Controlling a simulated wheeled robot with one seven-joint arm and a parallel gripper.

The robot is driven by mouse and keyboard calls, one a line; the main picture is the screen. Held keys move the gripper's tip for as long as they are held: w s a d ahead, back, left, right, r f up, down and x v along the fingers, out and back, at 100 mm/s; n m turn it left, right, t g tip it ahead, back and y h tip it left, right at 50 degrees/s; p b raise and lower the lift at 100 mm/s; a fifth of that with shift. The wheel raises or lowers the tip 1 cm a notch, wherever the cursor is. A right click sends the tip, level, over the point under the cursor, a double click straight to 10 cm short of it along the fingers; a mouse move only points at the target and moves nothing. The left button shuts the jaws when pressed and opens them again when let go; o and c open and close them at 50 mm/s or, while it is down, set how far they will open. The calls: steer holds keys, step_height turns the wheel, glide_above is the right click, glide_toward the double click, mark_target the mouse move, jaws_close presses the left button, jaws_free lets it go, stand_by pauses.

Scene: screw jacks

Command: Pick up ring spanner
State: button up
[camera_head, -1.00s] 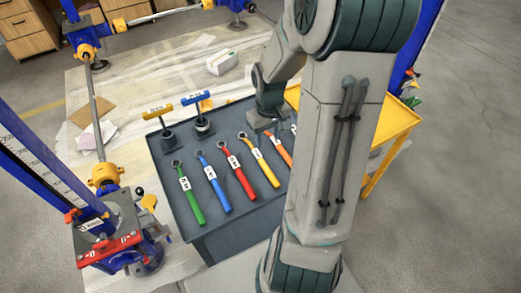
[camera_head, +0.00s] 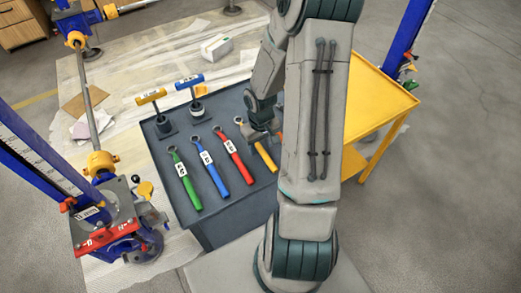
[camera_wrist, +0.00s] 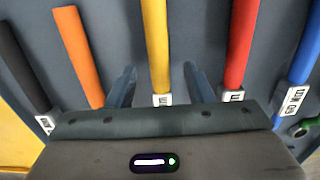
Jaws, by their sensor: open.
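Several ring spanners with coloured handles lie side by side on a dark grey table top (camera_head: 215,233). My gripper (camera_wrist: 160,76) is open and empty over the yellow spanner (camera_wrist: 155,40). In the wrist view its two fingers show on either side of the yellow handle, apart from it; their height above the table is hard to tell. In the head view my gripper (camera_head: 260,133) hides the middle of the yellow spanner (camera_head: 265,157). Green (camera_head: 184,180), blue (camera_head: 214,176) and red (camera_head: 236,160) spanners lie to its left. My arm hides most of the orange one (camera_wrist: 78,55).
A black-handled spanner (camera_wrist: 18,60) lies beyond the orange one. Two T-handled tools, yellow (camera_head: 152,97) and blue (camera_head: 190,82), stand upright at the table's back. A yellow table (camera_head: 375,95) adjoins on the right. Blue screw-jack frames (camera_head: 50,160) stand left.

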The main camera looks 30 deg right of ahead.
steer(key=shift+f, duration=0.6)
jaws_close()
steer(key=shift+r, duration=0.2)
